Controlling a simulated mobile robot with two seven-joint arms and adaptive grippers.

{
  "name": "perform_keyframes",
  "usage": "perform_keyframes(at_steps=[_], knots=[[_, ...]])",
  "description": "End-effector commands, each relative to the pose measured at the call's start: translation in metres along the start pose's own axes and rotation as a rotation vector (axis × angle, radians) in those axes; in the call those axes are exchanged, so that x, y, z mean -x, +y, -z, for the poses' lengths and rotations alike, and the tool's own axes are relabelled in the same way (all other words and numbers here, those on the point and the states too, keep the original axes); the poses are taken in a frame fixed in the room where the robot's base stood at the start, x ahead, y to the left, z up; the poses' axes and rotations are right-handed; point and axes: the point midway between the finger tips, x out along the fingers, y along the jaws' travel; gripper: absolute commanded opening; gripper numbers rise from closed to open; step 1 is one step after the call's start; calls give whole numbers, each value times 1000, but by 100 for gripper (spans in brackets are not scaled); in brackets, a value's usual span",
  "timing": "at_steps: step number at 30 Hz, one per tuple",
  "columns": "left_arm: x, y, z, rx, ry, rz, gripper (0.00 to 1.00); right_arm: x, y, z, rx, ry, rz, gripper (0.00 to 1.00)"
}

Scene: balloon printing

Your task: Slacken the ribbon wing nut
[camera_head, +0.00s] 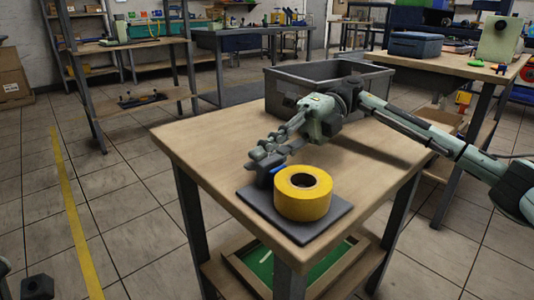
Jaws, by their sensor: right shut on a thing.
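A yellow ribbon roll (303,194) sits on a dark grey base plate (331,222) at the near corner of the wooden table. My right gripper (266,164) reaches in from the right and is shut at the back left of the roll, just above the plate. A small blue part (279,169) shows between the gripper and the roll; it looks like part of the wing nut. The fingers hide most of what they hold.
A grey open bin (283,100) stands at the back of the wooden table (203,140). The table's left side is clear. A green-floored tray (258,262) lies on the shelf below. Other benches stand behind, one with a blue case (416,45).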

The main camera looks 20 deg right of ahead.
Motion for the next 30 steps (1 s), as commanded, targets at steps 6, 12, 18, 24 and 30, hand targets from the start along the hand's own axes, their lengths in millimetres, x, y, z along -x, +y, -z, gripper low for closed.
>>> perform_keyframes(at_steps=[6, 12, 18, 24, 30], knots=[[-3, 0, 1, -1, 10, -3, 40, -2, -2, 4, -1, 17, -25, 0], [-2, 0, 1, -1, 9, -4, 40, -2, -2, 4, -1, 17, -26, 0], [-2, 0, 1, -2, 7, -5, 40, -2, -2, 4, -1, 18, -25, 20], [-1, 0, 0, -2, 4, -5, 40, -2, -2, 3, -2, 13, -25, 35], [0, 0, -1, -2, 1, -5, 40, -1, -2, 2, -2, 10, -25, 35]])
